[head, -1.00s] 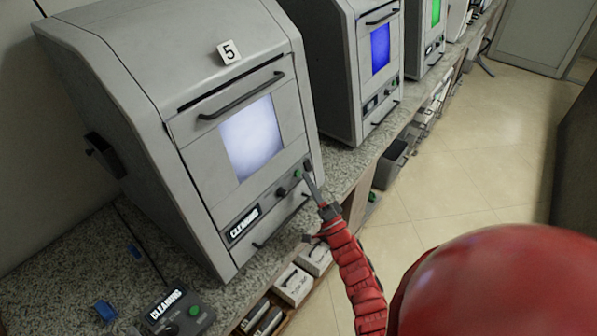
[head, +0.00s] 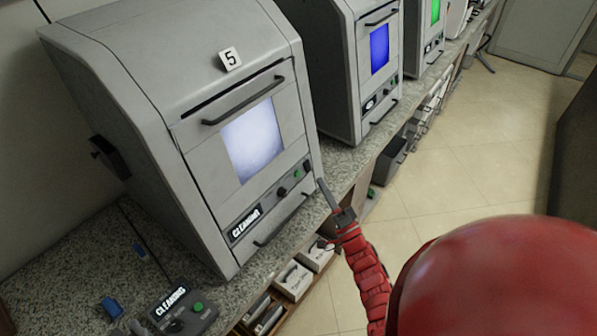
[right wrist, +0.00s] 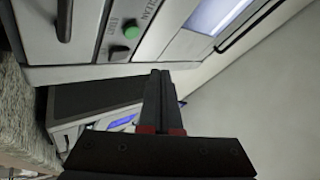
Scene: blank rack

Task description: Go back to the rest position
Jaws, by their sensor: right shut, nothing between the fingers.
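My right gripper (head: 325,193) is shut and empty. It is just off the lower right front of the grey machine (head: 190,200) marked 5, beside its control panel. In the right wrist view the closed fingers (right wrist: 158,100) point along the machine's front, below a green button (right wrist: 132,31), with a gap between them and the button. That green button also shows in the head view (head: 307,165). The machine's window is lit white and its label reads CLEANING.
The granite counter (head: 75,245) carries a small control box (head: 183,310) labelled CLEANING and blue pieces (head: 111,306). More machines (head: 345,60) stand in a row behind. Boxes (head: 294,281) sit on a shelf under the counter. The tiled floor (head: 450,170) at right is clear.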

